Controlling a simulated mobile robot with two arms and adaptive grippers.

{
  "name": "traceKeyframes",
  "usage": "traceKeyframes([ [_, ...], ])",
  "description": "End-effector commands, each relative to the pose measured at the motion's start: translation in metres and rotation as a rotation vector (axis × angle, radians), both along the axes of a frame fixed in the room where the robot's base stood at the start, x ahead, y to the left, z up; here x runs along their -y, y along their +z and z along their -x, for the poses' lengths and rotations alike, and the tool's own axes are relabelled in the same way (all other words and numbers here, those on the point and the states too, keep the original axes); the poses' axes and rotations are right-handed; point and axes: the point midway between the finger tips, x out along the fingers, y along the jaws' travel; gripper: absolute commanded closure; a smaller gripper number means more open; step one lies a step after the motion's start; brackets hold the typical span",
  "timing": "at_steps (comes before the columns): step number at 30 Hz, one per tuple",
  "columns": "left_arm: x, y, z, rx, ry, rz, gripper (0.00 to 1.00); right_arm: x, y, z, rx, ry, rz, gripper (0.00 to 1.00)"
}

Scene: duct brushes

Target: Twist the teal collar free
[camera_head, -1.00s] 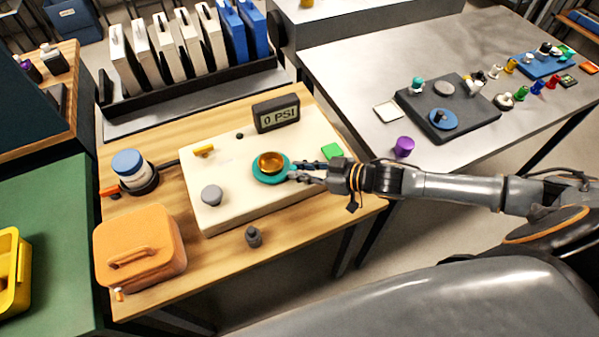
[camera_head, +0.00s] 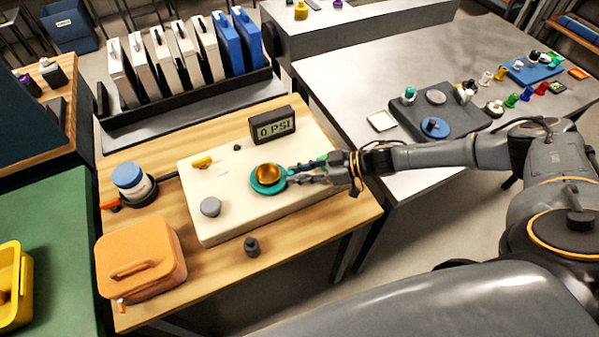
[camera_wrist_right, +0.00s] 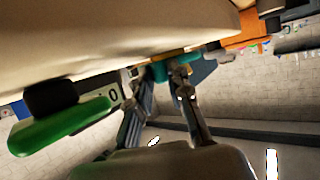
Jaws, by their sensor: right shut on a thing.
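The teal collar (camera_head: 257,187) is a ring around an amber dome (camera_head: 268,173) on the cream panel (camera_head: 240,224). My right gripper (camera_head: 290,176) reaches in from the right and is shut on the collar's right edge. Its fingers partly cover that edge. In the right wrist view, a piece of the teal collar (camera_wrist_right: 160,71) shows by the fingertips (camera_wrist_right: 162,78), under the tilted panel. My left gripper is not in view.
A gauge reading 0 PSI (camera_head: 272,126) stands behind the collar. An orange case (camera_head: 140,258) and blue-lidded jar (camera_head: 130,181) stand left. A small dark fitting (camera_head: 251,246) stands in front.

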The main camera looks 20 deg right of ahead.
Motion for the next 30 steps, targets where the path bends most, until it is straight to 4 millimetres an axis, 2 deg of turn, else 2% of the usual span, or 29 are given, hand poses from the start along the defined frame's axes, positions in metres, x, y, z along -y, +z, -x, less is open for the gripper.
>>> traceKeyframes([
  [11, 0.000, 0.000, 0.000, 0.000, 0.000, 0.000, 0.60, -0.003, 0.000, 0.000, 0.000, 0.008, -0.004, 1.00],
  [12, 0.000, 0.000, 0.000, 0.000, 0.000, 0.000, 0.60, -0.003, 0.000, 0.001, 0.000, 0.008, -0.004, 0.80],
  [15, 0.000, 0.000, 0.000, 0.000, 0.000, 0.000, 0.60, -0.003, 0.000, 0.001, 0.000, 0.007, -0.004, 0.59],
  [25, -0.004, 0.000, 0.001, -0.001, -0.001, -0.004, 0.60, 0.000, 0.000, 0.001, 0.000, 0.004, -0.001, 0.59],
  [30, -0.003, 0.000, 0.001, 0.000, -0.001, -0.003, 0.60, 0.016, 0.007, 0.009, -0.001, 0.002, 0.000, 0.59],
])
